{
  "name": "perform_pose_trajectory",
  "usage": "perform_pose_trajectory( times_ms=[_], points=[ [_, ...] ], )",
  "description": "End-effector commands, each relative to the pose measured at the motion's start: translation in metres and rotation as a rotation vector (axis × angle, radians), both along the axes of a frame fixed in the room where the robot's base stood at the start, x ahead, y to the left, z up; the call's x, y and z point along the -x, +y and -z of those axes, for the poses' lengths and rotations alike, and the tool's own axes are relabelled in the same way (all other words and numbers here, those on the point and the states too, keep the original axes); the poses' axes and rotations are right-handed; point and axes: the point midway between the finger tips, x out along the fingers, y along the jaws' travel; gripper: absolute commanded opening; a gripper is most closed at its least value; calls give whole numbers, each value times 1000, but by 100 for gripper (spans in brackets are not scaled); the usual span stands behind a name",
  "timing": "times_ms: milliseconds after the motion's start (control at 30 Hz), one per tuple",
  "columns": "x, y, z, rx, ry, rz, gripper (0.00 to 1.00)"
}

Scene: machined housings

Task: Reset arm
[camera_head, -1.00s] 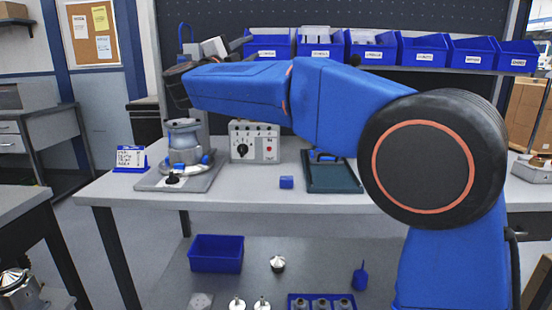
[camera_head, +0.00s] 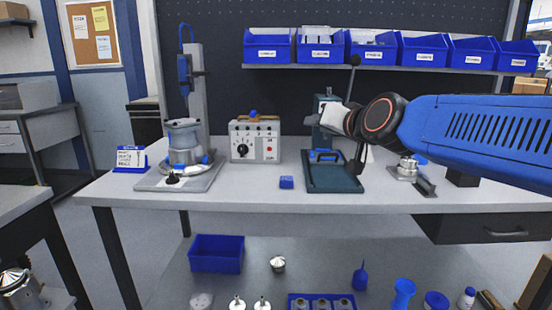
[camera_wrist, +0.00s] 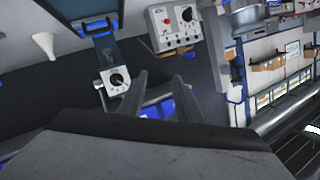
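My arm (camera_head: 480,135) reaches in from the right edge of the head view, above the right part of the workbench. Its wrist end is in front of a dark teal press-like fixture (camera_head: 323,177) and partly hides it. In the wrist view my gripper (camera_wrist: 160,82) has its two dark fingers apart, with nothing held between them. The fixture also shows in the wrist view (camera_wrist: 95,60), beyond the fingers. The fingers cannot be made out clearly in the head view.
Metal parts (camera_head: 407,168) lie at the right. Blue bins (camera_head: 370,50) line the shelf behind. A blue tray (camera_head: 216,254) is below.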

Motion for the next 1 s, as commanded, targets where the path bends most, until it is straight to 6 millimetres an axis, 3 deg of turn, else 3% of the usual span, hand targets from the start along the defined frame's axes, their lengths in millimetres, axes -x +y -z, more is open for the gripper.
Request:
perform_pose_trajectory(
  times_ms=[100,300,600,800,1000],
  points=[
    [42,-30,54,100,119,-13,31],
    [115,-77,141,250,328,-21,31],
    [235,-143,257,426,651,3,31],
    [293,-170,302,490,801,24,31],
    [310,-177,314,508,845,31,31]
  ],
)
